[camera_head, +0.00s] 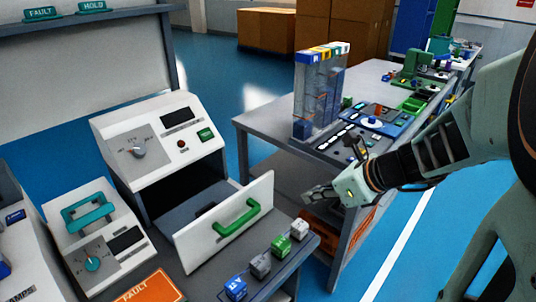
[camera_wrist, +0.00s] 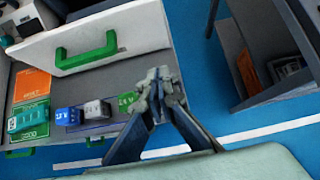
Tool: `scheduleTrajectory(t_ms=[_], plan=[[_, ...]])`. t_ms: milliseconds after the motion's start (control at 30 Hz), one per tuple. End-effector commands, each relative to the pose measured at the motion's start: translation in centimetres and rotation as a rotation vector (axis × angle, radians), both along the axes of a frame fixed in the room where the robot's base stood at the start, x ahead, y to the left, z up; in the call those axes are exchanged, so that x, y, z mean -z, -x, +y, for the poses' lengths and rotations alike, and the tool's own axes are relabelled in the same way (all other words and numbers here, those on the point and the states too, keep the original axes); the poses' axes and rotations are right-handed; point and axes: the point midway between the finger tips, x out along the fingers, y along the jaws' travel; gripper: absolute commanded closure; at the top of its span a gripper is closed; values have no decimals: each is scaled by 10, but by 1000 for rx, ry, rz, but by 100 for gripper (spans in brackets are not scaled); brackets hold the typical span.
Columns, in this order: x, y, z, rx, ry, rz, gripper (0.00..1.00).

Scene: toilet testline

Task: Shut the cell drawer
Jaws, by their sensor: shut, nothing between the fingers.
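The cell drawer (camera_head: 225,222) is a white-fronted drawer with a green handle (camera_head: 238,217). It stands pulled out from under the white instrument (camera_head: 160,140) with a knob and a dark screen. Its inside shows as a dark opening behind the front panel. In the wrist view, the drawer front (camera_wrist: 140,28) and green handle (camera_wrist: 86,52) are at upper left. My gripper (camera_head: 318,193) is shut and empty, in the air to the right of the drawer front, apart from it. In the wrist view, my gripper's fingertips (camera_wrist: 158,88) show below and right of the drawer front.
Several small cubes (camera_head: 261,265), blue, grey, green and white, line the bench edge before the drawer. An orange FAULT card (camera_head: 150,287) lies left of them. A second table (camera_head: 270,117) with a clear tower (camera_head: 318,95) stands behind right. Blue floor separates the tables.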

Motion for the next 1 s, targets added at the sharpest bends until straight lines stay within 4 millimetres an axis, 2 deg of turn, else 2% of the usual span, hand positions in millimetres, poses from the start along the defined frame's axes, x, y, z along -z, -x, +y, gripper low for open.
scheduleTrajectory(t_ms=[167,600,800,1000], plan=[[12,-7,8,6,-14,5,100],[77,-51,53,4,-8,5,100],[70,-71,73,4,-8,1,100],[70,-78,79,6,-7,2,100]])
